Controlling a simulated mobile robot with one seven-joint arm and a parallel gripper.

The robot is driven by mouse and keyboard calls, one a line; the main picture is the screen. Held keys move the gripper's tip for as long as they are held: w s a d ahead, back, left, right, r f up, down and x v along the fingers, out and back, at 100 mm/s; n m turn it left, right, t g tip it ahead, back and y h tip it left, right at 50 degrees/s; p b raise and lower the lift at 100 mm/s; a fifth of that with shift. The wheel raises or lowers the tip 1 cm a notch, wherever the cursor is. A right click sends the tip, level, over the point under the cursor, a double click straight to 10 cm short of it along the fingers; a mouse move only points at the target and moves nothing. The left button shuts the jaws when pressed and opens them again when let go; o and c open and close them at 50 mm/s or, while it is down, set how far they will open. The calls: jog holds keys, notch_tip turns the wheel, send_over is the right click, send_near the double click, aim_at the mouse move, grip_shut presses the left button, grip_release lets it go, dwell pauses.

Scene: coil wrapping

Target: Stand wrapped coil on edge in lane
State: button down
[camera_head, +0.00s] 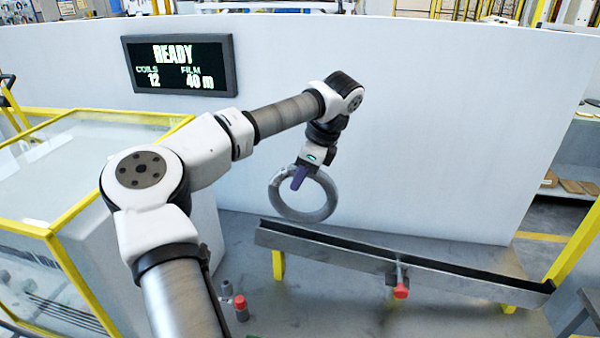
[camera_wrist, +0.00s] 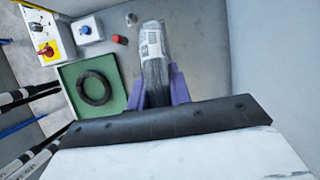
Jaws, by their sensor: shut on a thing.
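My gripper (camera_head: 299,178) is shut on a grey wrapped coil (camera_head: 310,214), holding it by the top of its ring. The coil hangs upright, with its lower edge close to the left end of the long grey lane (camera_head: 345,250) in the head view. I cannot tell whether coil and lane touch. In the wrist view, the purple fingers of my gripper (camera_wrist: 159,88) stand on both sides of the coil (camera_wrist: 154,72), seen edge-on with a pale label. The lane is a narrow trough with a dark inside, and it looks empty.
A red-tipped fitting (camera_head: 401,290) sticks out from the lane's front. A red-capped item (camera_head: 241,307) stands on the floor-like grey surface. In the wrist view, a dark ring (camera_wrist: 94,88) lies on a green tray (camera_wrist: 70,72). A white wall (camera_head: 430,130) rises behind the lane.

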aim_at(321, 172)
jog(key=shift+b, duration=0.35)
jog(key=shift+f, duration=0.2)
notch_tip(321, 172, down, 8)
jog(key=b, duration=0.8)
jog(key=shift+f, duration=0.15)
jog(key=shift+f+b, duration=0.5)
jog(key=shift+f, duration=0.05)
jog(key=c, duration=1.2)
grip_release()
jog(key=shift+f, duration=0.1)
jog(key=shift+d, duration=0.1)
jog(key=b+v, duration=0.1)
jog(key=v, duration=1.3)
